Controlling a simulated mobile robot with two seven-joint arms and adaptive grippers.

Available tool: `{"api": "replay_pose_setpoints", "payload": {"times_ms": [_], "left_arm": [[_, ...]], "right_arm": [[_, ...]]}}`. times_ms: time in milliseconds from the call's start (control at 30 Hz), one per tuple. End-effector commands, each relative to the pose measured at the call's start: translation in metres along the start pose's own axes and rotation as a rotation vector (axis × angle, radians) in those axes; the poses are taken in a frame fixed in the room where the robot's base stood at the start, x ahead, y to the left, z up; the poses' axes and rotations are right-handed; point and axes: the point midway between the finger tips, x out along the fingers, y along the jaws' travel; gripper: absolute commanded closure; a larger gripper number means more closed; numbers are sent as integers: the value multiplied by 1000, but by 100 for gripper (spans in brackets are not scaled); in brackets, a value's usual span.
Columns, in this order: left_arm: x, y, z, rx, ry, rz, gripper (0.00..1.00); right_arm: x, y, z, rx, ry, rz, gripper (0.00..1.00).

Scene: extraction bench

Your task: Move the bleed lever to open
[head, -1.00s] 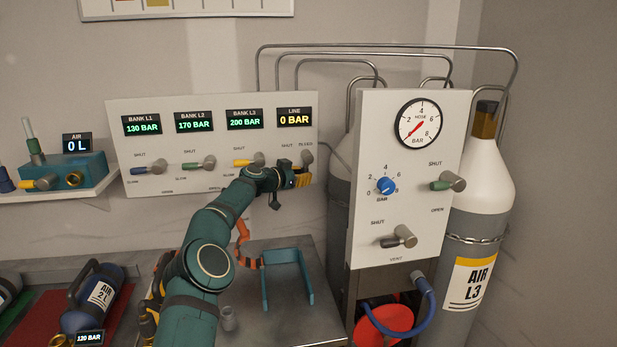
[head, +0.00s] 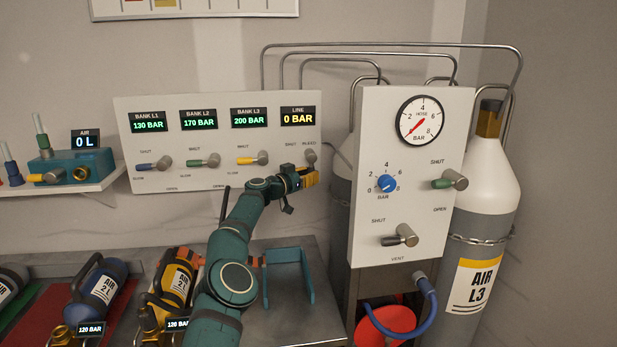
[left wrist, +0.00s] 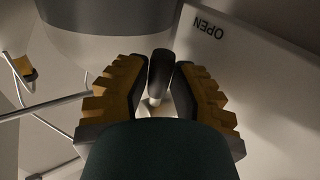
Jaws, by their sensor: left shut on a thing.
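The bleed lever (head: 310,157) is at the right end of the wall panel (head: 225,182), under the LINE display, with a grey hub. My left gripper (head: 308,178) is just below the hub and hides the handle in the head view. My right gripper is not in view.
The LINE display (head: 297,116) reads 0 BAR. The regulator panel (head: 370,240) with its gauge and levers stands close on the right. Below my arm are a teal bracket (head: 308,277) and AIR cylinders (head: 103,287) on the bench.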

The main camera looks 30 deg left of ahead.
Motion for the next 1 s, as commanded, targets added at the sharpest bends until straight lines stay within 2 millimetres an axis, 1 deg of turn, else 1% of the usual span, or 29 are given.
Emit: {"api": "replay_pose_setpoints", "payload": {"times_ms": [33,167,200,267,300,700,1000], "left_arm": [[1,1,-6,-2,9,-1,100],[1,1,-6,-2,9,-1,100],[1,1,-6,-2,9,-1,69],[1,1,-5,-2,8,-1,48],[1,1,-5,-1,7,-1,43],[-1,0,-2,-1,3,0,43],[-15,-5,-2,-4,7,0,43]], "right_arm": [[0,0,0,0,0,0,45],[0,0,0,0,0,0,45],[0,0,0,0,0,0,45],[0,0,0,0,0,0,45],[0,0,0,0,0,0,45],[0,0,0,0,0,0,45],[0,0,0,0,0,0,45]]}}
